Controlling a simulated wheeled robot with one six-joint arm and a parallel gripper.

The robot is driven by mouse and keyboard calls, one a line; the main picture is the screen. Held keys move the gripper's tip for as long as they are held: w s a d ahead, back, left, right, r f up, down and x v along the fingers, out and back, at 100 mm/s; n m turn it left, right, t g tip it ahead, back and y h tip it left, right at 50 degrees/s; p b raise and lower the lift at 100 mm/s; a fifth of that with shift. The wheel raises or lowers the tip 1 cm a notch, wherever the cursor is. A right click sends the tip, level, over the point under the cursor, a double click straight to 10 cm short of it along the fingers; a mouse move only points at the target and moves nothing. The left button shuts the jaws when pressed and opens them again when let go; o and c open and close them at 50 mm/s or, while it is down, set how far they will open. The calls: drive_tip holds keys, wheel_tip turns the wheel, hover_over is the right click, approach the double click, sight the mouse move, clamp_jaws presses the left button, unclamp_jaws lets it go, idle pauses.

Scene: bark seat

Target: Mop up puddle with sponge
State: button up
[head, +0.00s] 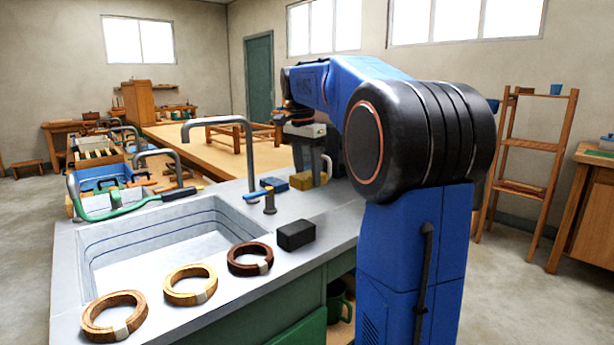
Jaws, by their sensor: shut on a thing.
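My gripper (312,171) is at the far end of the steel counter, right of the tall tap, pointing down. It is shut on a yellow block (302,181), which looks like the sponge and is low, close to the counter top; I cannot tell whether it touches. My arm and the small size hide part of it. No puddle can be made out on the visible counter.
The sink basin (165,245) lies left of a small steel post (270,203), a blue-handled brush (260,191) and a black block (296,235). Three wooden rings line the front edge, including a dark one (249,259). A tall tap (247,150) rises behind the basin.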

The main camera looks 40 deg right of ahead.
drive_tip(key=shift+r, duration=4)
